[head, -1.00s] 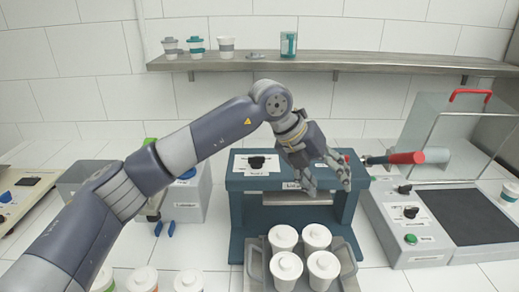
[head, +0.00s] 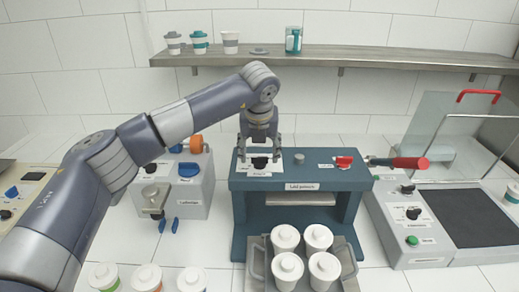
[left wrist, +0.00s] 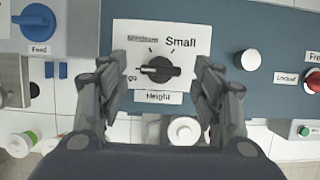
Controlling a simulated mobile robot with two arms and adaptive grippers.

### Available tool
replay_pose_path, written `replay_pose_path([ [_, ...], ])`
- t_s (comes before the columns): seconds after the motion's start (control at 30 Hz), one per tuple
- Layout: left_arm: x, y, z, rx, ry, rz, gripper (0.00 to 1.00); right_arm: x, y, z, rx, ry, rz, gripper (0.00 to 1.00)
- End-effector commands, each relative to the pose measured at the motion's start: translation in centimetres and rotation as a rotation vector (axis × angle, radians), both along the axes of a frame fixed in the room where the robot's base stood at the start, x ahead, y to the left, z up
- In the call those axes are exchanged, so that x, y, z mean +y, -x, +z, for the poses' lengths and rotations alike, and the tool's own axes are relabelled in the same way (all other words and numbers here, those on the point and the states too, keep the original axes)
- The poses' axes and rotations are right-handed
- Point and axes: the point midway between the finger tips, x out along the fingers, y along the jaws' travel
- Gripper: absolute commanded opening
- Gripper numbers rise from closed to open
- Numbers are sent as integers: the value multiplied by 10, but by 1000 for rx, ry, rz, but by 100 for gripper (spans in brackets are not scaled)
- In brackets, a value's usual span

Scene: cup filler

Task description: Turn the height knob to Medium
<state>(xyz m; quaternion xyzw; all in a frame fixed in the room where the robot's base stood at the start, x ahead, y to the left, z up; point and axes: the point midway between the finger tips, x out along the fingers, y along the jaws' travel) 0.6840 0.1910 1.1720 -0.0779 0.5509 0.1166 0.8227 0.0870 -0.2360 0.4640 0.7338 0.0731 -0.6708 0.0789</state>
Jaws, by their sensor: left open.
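The height knob (left wrist: 158,68) is black and sits on a white plate marked Height (left wrist: 159,97), with Small at upper right, Medium at upper left and a partly hidden label at left. A pale mark on the knob lies towards the left. In the head view the knob (head: 260,163) is on top of the blue lid press (head: 300,183). My left gripper (head: 260,155) points down over the knob. In the left wrist view its open fingers (left wrist: 158,66) stand on either side of the knob, apart from it. My right gripper is out of view.
A grey button (head: 299,158) and a red switch (head: 343,162) are right of the knob. Several white lidded cups (head: 318,237) stand on a tray before the press. A grey machine with a blue Feed knob (head: 188,169) stands left, a panel (head: 410,225) right.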

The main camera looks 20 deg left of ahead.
Motion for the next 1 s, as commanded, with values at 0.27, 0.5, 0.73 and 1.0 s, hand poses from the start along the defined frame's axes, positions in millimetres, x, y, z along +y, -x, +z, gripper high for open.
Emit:
replay_pose_path([
  [0.27,2,-7,-17,-1,0,-1,60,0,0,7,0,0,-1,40],
  [0.5,1,-7,-17,-1,0,-2,55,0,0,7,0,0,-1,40],
  [0.73,1,-7,-17,-1,0,-2,16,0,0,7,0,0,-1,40],
  [1.0,2,-7,-18,-1,1,-21,16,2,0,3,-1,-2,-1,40],
])
